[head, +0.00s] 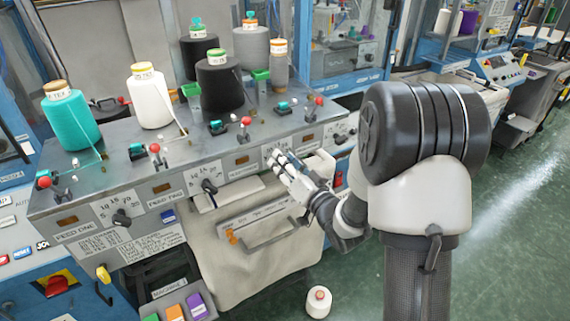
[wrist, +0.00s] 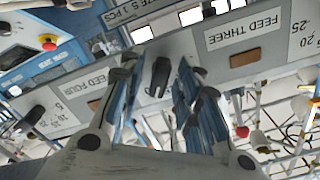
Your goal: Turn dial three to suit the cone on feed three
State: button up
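Dial three (wrist: 160,75) is a dark knob between the FEED THREE label (wrist: 231,30) and the FEED FOUR label (wrist: 82,76) in the wrist view. My gripper (wrist: 157,92) is open, a finger on each side of the knob, with visible gaps. In the head view my gripper (head: 290,172) is at the panel front and hides dial three. Its scale is mostly covered by the fingers, so I cannot read its setting. The black cone (head: 222,92), third in the front row, stands upright on the machine top; its tag is too small to read.
Dial one (head: 121,217), dial two (head: 209,186) and dial four (head: 341,139) sit along the same panel. A teal cone (head: 70,122) and a white cone (head: 150,102) stand to the left. Red-knobbed tensioners line the top. A small spool (head: 319,302) is on the floor.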

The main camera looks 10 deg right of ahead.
jog(key=shift+s, duration=0.1)
jog(key=v, duration=0.7)
jog(key=shift+s, duration=0.15)
jog(key=shift+d, duration=0.1)
